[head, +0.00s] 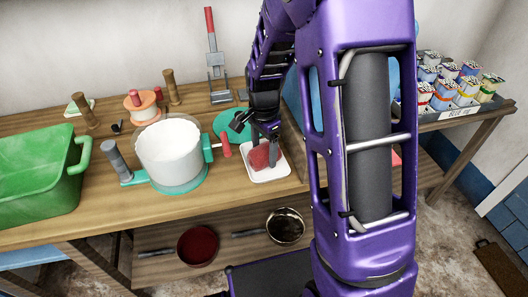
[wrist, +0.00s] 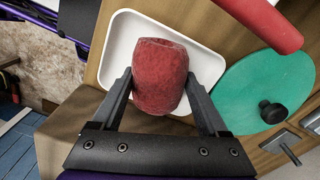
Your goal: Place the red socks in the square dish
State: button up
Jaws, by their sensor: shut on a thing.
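The red socks (wrist: 160,62) are a rolled, rounded bundle. My gripper (wrist: 158,78) is shut on them, with one finger at each side. The square dish (wrist: 118,38) is white and shallow with rounded corners, and lies behind the socks in the wrist view. In the head view, the red socks (head: 259,158) are over the middle of the square dish (head: 270,176), below my gripper (head: 265,143). I cannot tell whether the socks touch the dish's floor. The fingers and the socks hide part of the dish.
A green round lid (wrist: 265,90) lies beside the dish, with a red handle (wrist: 262,20) close by. A white pot (head: 170,155) and a green tub (head: 40,175) stand to the left. Pans (head: 197,245) sit on the shelf below. A wooden edge borders the dish on the right.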

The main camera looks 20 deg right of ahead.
aim_at(264, 147)
jog(key=shift+f, duration=0.2)
jog(key=o, duration=1.3)
jog(key=shift+r, duration=0.1)
notch_tip(264, 147, up, 12)
jog(key=shift+r+p, duration=0.15)
jog(key=shift+p, duration=1)
